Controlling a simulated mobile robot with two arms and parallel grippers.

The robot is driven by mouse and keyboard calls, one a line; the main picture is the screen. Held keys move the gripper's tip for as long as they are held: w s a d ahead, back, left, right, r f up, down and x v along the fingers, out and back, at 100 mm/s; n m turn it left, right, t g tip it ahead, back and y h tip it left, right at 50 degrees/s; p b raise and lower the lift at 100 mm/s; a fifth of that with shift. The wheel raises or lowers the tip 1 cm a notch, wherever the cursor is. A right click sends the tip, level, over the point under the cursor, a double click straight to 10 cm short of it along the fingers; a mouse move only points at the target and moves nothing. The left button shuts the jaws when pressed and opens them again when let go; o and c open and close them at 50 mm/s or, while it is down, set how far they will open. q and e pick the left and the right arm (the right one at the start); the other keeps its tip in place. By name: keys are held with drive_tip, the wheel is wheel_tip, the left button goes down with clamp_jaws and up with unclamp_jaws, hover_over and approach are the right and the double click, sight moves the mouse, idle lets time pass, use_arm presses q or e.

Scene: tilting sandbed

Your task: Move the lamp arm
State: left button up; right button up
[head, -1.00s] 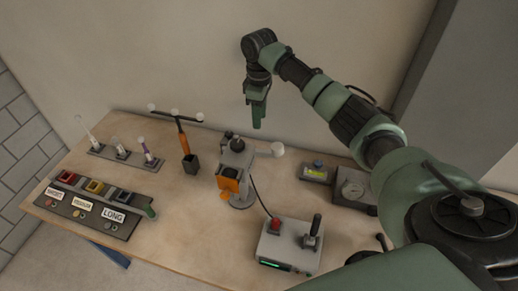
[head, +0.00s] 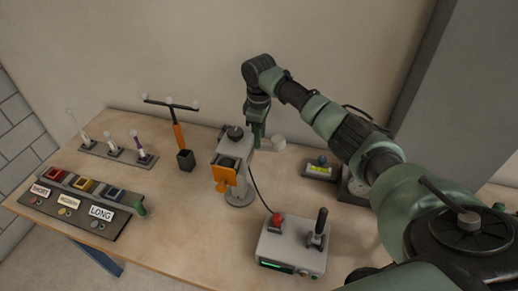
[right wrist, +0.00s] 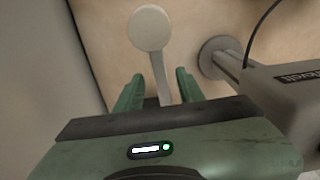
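The lamp arm appears to be the pale stem with a round white head behind the grey device; the head view shows its white head (head: 278,143), and the right wrist view shows its stem (right wrist: 160,75). The grey device (head: 232,150) has an orange front part (head: 224,175). My right gripper (head: 257,134) points down just behind the device, beside the white head. In the right wrist view its two green fingers (right wrist: 158,82) are apart, and the stem shows between them; I cannot tell if they touch it. My left gripper is not in view.
A control box (head: 292,246) with a red button and black lever stands in front. A small box with a yellow-green display (head: 319,171) is at right. An orange post in a dark cup (head: 186,160), a tool rack (head: 118,153) and a SHORT-to-LONG labelled panel (head: 75,211) are at left.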

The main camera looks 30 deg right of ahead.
drive_tip(key=shift+f+p, duration=0.3)
drive_tip(key=shift+f, duration=2.35)
clamp_jaws()
